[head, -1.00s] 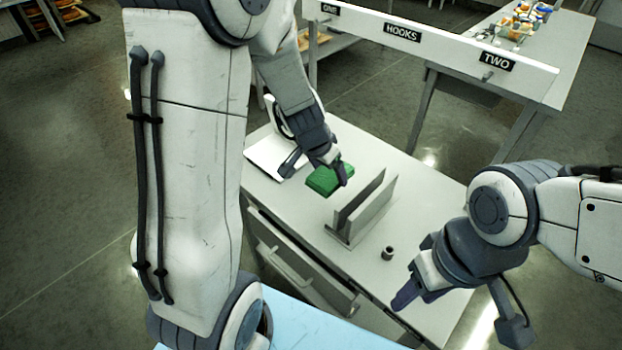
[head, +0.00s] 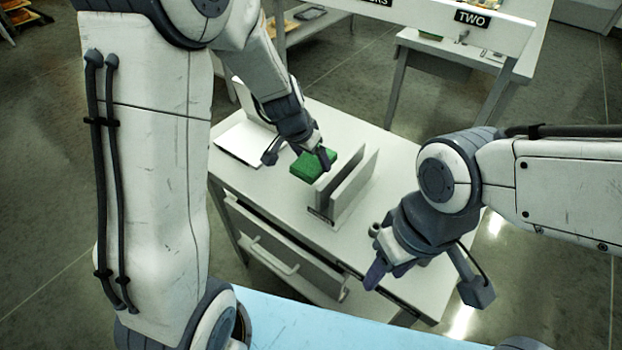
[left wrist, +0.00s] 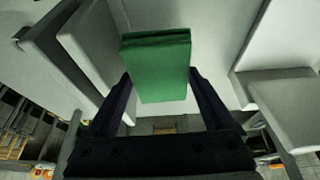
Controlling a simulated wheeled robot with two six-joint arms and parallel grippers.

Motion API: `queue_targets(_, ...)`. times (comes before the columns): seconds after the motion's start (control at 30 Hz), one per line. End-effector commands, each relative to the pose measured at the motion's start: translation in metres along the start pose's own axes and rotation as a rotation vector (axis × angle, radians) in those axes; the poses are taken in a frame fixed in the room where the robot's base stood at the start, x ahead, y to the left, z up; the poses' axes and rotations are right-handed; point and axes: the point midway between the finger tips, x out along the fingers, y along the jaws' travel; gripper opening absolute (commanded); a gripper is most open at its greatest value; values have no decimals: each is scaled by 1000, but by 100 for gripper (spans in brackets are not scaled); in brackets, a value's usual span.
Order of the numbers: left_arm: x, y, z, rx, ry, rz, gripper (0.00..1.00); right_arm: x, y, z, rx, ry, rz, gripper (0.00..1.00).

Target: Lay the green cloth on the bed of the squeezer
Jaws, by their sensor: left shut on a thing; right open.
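The green cloth (head: 311,164) is a folded block. My left gripper (head: 313,158) is shut on it, beside two upright parallel pale plates (head: 352,187). The left wrist view shows the cloth (left wrist: 160,68) between the dark fingers (left wrist: 160,105). I cannot tell how high it is above the table. A pale flat panel (head: 240,144) with an upright plate behind it stands left of the cloth. No readable label shows which of these is the squeezer. My right gripper (head: 386,275) is open and empty, near the table's front right.
The white table (head: 290,215) has drawers (head: 262,245) along its front. A rail with a sign "TWO" (head: 473,17) runs behind. A light blue surface (head: 330,322) lies in front.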

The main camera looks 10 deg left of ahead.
Motion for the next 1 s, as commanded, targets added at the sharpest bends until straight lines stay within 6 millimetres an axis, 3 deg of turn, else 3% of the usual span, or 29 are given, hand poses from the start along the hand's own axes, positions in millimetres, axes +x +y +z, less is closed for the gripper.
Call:
queue_targets(0.03,13,0,6,-2,-2,0,33,9,1,1,0,0,0,50)
queue_targets(0.23,28,-1,12,-1,0,-1,33,18,1,1,0,0,0,50)
queue_targets(0.43,56,-1,24,-2,-1,-1,33,38,3,2,0,0,0,50)
queue_targets(0.9,62,-1,26,-1,1,-1,33,43,3,2,0,0,0,50)
queue_targets(0.93,62,-1,26,-1,1,-1,90,43,3,2,0,0,0,50)
queue_targets(0.97,60,-1,25,-1,1,-1,100,42,3,2,0,0,0,50)
queue_targets(1.0,60,-1,25,-1,1,-1,100,42,3,2,0,0,0,50)
